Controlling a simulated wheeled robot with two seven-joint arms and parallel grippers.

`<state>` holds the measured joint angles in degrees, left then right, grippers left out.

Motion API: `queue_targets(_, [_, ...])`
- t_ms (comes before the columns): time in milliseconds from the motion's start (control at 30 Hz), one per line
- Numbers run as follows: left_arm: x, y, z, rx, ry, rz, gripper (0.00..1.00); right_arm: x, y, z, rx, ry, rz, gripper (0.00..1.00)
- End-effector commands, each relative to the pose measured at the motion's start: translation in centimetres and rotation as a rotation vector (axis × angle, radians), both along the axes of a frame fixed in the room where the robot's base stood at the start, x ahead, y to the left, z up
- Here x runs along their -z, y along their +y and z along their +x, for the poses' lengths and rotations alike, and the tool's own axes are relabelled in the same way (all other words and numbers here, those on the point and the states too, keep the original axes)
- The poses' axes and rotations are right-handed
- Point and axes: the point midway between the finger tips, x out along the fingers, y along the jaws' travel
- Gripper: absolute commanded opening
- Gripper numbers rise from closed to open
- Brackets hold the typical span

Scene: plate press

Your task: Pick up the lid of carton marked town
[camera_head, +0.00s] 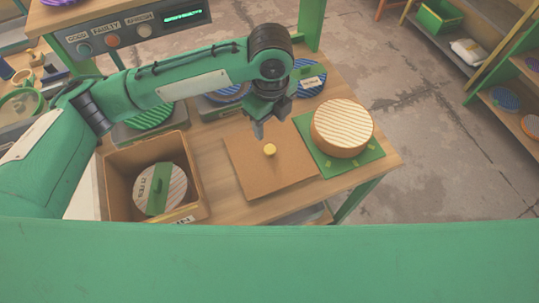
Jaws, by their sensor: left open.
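A flat brown square lid (245,172) with a yellow knob (270,150) lies on the wooden table, just right of an open carton (112,168). The carton holds a striped round plate (178,183) with a green strip across it. A small label on the carton's front is too small and cut off to read fully. My left gripper (271,128) points down, open and empty, above the lid close to the far side of the knob. I cannot tell its exact height over the knob. My right gripper is not in view.
A thick round striped block (342,128) sits on a green mat (370,158) right of the lid. Blue plates (311,79) and a green plate (149,117) lie behind. A button panel (140,32) stands at the back left. Shelves stand at the far right.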

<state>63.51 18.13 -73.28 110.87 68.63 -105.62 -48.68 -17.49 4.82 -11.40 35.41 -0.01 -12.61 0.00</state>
Motion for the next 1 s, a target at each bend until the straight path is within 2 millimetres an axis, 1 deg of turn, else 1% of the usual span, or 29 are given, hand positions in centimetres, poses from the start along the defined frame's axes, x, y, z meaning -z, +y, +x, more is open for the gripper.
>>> queue_targets(100, [2.4,0.0,-0.1,-0.003,0.004,0.001,0.55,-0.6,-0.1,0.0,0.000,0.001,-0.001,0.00])
queue_targets(200, [4.2,0.0,-0.1,-0.001,0.004,-0.001,0.55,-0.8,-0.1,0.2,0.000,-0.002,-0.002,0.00])
queue_targets(300, [5.4,0.0,0.0,-0.002,0.002,-0.001,0.55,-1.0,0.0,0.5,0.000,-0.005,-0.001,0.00])
queue_targets(433, [6.2,0.0,0.0,-0.001,0.000,-0.001,0.55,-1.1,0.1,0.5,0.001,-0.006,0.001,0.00])
queue_targets(533, [7.0,0.0,0.0,-0.002,0.001,0.000,0.55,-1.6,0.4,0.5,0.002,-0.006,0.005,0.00])
queue_targets(667, [9.0,0.1,0.1,-0.003,0.003,0.001,0.55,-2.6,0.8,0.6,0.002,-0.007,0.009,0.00])
queue_targets(700, [9.7,0.1,0.2,-0.003,0.002,-0.001,0.55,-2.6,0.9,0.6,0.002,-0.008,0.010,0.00])
queue_targets(800, [10.9,0.1,0.2,-0.001,0.001,0.000,0.55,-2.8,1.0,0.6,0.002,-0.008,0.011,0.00])
queue_targets(900, [11.4,0.1,0.2,0.000,-0.001,-0.001,0.55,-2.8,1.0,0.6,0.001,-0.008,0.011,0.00])
queue_targets(1000, [11.4,0.1,0.2,0.000,-0.002,-0.002,0.55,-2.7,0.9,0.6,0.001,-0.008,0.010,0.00])
